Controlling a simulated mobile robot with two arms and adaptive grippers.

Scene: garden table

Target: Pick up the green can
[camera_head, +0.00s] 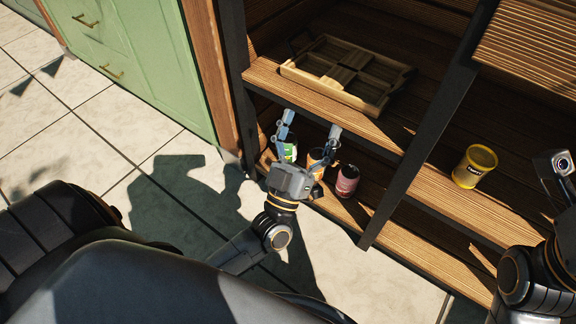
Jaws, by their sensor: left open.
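The green can (290,151) stands on the lower shelf of the wooden shelf unit, at the left end of a short row of cans. My left gripper (309,124) is open, its two fingers spread and reaching toward the shelf. Its left finger passes in front of the green can and hides part of it. I cannot tell whether finger and can touch. The fingers hold nothing that I can see. Part of my right arm shows at the lower right, but its gripper fingers are not visible.
An orange can (316,157) and a pinkish-red can (347,181) stand right of the green can. A wooden divided tray (377,104) sits on the shelf above. A yellow can (475,166) stands in the right bay, beyond a dark post (418,150). A green cabinet (150,60) stands left.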

